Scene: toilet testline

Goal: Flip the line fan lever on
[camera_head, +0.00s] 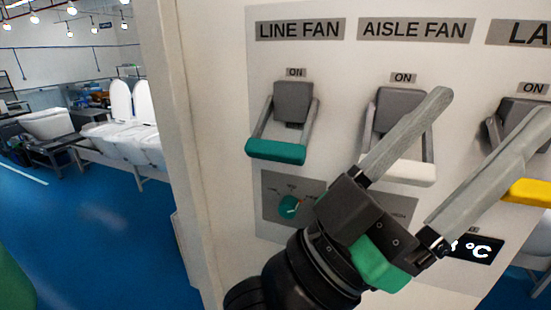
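The line fan lever (276,151) has a teal handle on a grey U-shaped bracket. It hangs down below its "ON" mark, under the "LINE FAN" label (300,29) on the upright white panel. My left gripper (494,108) is open and empty, with its two long grey fingers spread wide and pointing up and right. It is to the right of the line fan lever and apart from it in the picture. One finger crosses in front of the aisle fan lever (409,173). Whether it touches that lever I cannot tell. My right gripper is not in view.
The white-handled aisle fan lever and a yellow-handled lever (527,192) at the right edge also hang down. A teal dial (290,207) is below the line fan lever, and a temperature display (472,249) is partly hidden.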

